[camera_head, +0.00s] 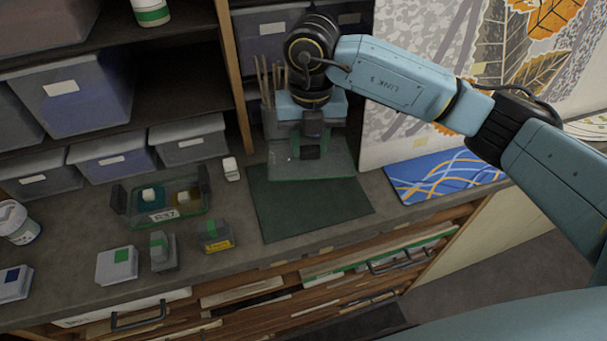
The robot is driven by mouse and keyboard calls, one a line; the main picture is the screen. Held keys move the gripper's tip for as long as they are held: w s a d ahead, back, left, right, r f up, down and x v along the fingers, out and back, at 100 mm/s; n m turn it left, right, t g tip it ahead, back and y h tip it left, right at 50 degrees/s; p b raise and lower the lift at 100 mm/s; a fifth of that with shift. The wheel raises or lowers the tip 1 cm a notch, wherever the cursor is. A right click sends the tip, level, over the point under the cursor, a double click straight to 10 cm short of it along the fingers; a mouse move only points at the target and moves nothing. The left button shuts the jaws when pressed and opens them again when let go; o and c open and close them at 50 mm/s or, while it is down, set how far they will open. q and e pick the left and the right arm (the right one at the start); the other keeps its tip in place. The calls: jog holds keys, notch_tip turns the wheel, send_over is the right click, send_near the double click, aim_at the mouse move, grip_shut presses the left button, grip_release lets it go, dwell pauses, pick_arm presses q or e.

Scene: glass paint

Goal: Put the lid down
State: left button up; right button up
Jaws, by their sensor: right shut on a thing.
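My right gripper (311,143) points down at the back of the counter and is shut on a clear lid (338,164) with a green rim. The lid looks about level and overlaps the back edge of the dark green mat (310,208). I cannot tell whether it touches the mat or hangs just above it. The glass box (160,216) labelled R37 stands open to the left, with dark upright clips at its two ends. A white block and a yellowish block lie in it. My left gripper is out of view.
Brushes in a holder (270,75) stand behind the gripper. A blue patterned panel (445,175) lies right of the mat. Small boxes (117,265) and a yellow-labelled block (216,236) stand at front left. Grey bins (190,140) line the back. The mat's front is clear.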

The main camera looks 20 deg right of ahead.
jog(key=shift+w+a+r+m, duration=0.15)
jog(key=shift+w+m, duration=0.2)
jog(key=shift+m, duration=0.45)
notch_tip(320, 180, down, 10)
jog(key=shift+r+p, duration=0.2)
jog(key=shift+p, duration=0.65)
jog(key=shift+f, duration=0.3)
jog(key=o, duration=1)
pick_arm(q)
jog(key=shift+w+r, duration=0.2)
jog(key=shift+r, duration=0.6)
pick_arm(e)
jog(key=shift+r, duration=0.2)
pick_arm(q)
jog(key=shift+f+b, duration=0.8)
jog(key=shift+b, duration=0.2)
pick_arm(e)
notch_tip(320, 180, up, 12)
jog(key=shift+s+f, duration=0.1)
